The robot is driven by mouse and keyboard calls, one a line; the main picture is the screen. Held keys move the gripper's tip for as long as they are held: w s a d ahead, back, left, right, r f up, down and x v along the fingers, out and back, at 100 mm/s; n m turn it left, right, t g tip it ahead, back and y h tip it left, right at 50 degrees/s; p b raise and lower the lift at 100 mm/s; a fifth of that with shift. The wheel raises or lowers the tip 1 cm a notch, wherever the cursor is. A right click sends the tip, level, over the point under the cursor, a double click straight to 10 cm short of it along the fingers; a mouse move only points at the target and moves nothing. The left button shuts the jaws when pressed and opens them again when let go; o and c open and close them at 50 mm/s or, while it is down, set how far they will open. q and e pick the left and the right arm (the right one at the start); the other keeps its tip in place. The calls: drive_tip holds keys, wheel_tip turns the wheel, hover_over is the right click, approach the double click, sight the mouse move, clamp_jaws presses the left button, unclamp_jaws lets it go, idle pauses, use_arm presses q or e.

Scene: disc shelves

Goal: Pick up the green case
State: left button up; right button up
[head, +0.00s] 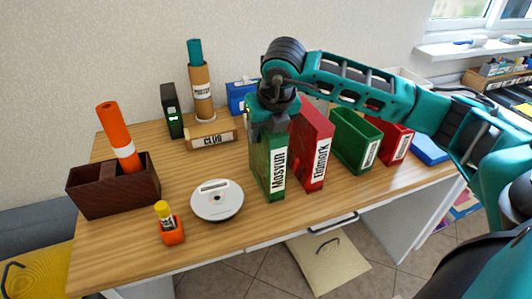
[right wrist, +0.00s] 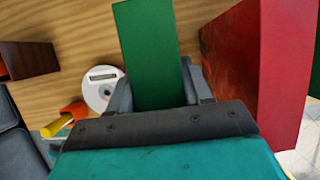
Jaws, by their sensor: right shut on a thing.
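The green case (head: 268,172) labelled "Mosyun" stands upright on the wooden table, left of a red case. It also shows in the right wrist view (right wrist: 148,55), between the fingers. My right gripper (head: 272,125) reaches down from above and is shut on the top part of the green case; the right wrist view shows the gripper (right wrist: 155,90) with a finger on each side of it. Whether the case's bottom touches the table is hard to tell. My left gripper is not in view.
The red case (head: 313,150) labelled "Eldmark" stands close on the right. Another green case (head: 352,138) and red case (head: 390,138) stand beyond. A white disc device (head: 217,201), orange glue holder (head: 172,232) and brown box (head: 110,190) are left. The table front is mostly clear.

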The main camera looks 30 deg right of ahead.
clamp_jaws()
drive_tip(key=shift+r, duration=0.15)
